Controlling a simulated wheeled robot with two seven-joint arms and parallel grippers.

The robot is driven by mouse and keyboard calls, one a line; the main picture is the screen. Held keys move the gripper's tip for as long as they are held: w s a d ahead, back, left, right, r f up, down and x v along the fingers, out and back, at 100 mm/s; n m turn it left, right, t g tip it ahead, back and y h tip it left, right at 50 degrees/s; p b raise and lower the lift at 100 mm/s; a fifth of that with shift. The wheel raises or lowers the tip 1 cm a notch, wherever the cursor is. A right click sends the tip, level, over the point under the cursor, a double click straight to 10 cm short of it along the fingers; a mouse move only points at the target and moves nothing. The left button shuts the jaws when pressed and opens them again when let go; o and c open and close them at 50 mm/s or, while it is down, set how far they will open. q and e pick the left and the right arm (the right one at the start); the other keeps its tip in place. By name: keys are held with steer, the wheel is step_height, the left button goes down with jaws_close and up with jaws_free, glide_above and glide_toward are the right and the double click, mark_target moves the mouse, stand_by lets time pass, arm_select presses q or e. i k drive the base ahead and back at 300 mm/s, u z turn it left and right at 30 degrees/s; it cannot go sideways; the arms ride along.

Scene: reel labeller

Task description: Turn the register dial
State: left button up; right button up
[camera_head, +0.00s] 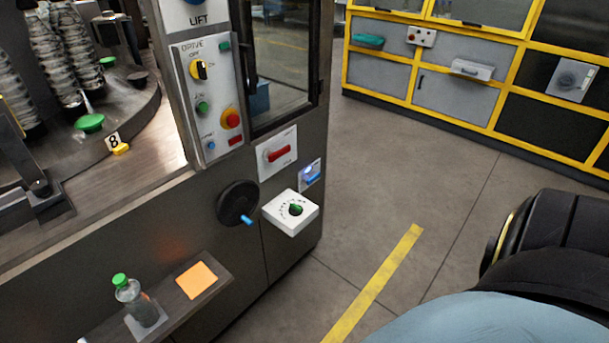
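A white square box with a small dark green knob (296,209) and tick marks around it sits low on the machine's front, near its right corner; it looks like the register dial. A black round handwheel (237,203) with a blue handle is just left of it. Neither gripper shows in the head view, and nothing touches the dial. A black and pale blue part at the lower right looks like my own arm.
A red-handled switch (278,153) and a small blue-lit device (310,174) are above the dial. A shelf below holds a green-capped bottle (134,302) and orange notes (197,280). The floor to the right, with a yellow stripe (375,285), is clear up to yellow-framed cabinets (450,91).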

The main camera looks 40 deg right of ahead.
mark_target(294, 209)
steer(key=z, duration=1.8)
steer(key=k, duration=0.2)
steer(key=u, duration=0.5)
